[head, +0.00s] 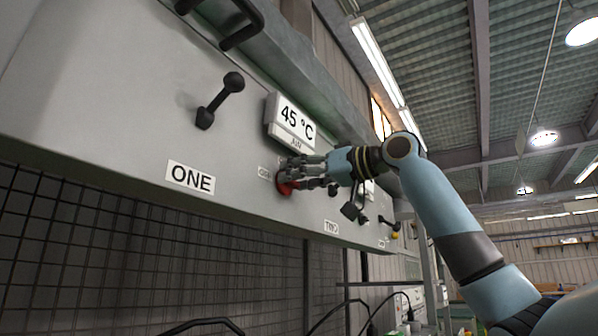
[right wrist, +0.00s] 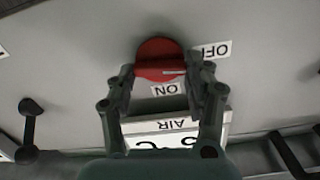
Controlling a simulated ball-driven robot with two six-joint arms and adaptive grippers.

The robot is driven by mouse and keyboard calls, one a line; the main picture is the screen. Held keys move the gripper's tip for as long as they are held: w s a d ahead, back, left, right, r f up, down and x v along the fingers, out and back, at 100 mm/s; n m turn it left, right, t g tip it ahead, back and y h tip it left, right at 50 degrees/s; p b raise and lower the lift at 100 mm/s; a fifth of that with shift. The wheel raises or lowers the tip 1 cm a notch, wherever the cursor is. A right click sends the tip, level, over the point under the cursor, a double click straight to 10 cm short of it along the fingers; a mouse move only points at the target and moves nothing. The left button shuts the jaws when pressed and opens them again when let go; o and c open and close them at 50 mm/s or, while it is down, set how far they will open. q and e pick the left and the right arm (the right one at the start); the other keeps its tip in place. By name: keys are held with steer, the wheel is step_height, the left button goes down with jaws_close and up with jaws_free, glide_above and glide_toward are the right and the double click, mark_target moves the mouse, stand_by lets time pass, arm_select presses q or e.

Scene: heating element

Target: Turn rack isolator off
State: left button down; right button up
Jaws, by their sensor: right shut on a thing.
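The rack isolator is a red round knob (right wrist: 158,58) on the grey panel, with an ON label (right wrist: 166,90) and an OFF label (right wrist: 211,50) beside it in the right wrist view. In the head view the red knob (head: 285,187) shows below the temperature display, partly hidden by my right gripper (head: 297,178). My right gripper, also in the right wrist view (right wrist: 160,85), has its fingers on both sides of the knob and is shut on it. A pale mark on the knob's grip bar points to the right. My left gripper is not in view.
A display reading 45 °C AIR (head: 291,120) sits just above the knob. A black lever (head: 219,101) stands out above the ONE label (head: 190,179). A black handle (head: 240,25) is at the top. More levers and a TWO label (head: 331,227) lie further along.

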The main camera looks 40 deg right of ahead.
steer(key=shift+n+p, duration=0.35)
steer(key=shift+n, duration=0.45)
steer(key=o, duration=1.2)
steer(key=shift+v, duration=3.8)
